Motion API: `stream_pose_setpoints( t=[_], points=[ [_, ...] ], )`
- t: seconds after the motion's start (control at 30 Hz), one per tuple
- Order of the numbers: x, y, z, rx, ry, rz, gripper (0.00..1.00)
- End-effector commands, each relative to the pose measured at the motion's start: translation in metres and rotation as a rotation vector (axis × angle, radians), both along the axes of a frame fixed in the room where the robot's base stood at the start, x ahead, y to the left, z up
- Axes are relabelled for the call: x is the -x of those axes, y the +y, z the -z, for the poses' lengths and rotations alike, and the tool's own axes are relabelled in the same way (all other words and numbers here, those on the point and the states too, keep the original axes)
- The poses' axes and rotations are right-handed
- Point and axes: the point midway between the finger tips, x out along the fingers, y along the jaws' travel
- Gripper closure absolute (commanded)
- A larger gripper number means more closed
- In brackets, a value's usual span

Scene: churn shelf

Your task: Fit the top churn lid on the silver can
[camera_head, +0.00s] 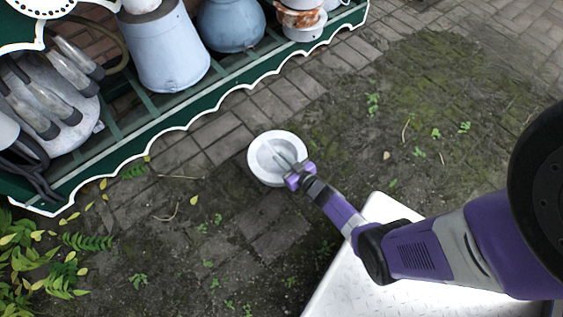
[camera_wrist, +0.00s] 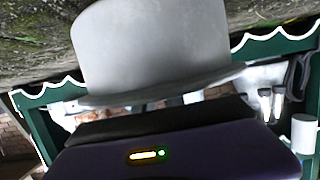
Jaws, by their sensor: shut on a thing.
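A pale grey round lid (camera_head: 258,140) with a wide flange and a dished middle is in my gripper (camera_head: 283,157), over the paving in front of the shelf. My gripper's fingers reach into the dish and are shut on it. In the wrist view the lid (camera_wrist: 150,45) fills the upper middle, its rounded plug side towards the ground and its flange nearer the gripper. The fingertips are hidden there. A large pale silver-blue can (camera_head: 167,55) stands on the shelf at the upper left, probably the silver can; its top is partly cut off by the frame.
A green shelf (camera_head: 125,133) with a white scalloped edge runs diagonally across the upper left. A darker blue can (camera_head: 230,27) and rusty-white vessels (camera_head: 300,20) stand right of the pale can. Milking cups (camera_head: 30,105) lie at its left. The mossy paving is open.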

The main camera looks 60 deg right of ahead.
Motion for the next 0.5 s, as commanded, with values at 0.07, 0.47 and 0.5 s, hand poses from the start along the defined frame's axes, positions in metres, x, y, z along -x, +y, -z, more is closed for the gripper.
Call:
stream_pose_setpoints(
  t=[0.07,0.47,0.5],
  points=[
    [-0.001,-0.002,0.013,0.000,-0.004,0.001,1.00],
    [-0.001,-0.001,0.031,0.001,-0.005,0.000,1.00],
    [-0.001,-0.001,0.031,0.001,-0.005,0.000,1.00]
  ],
)
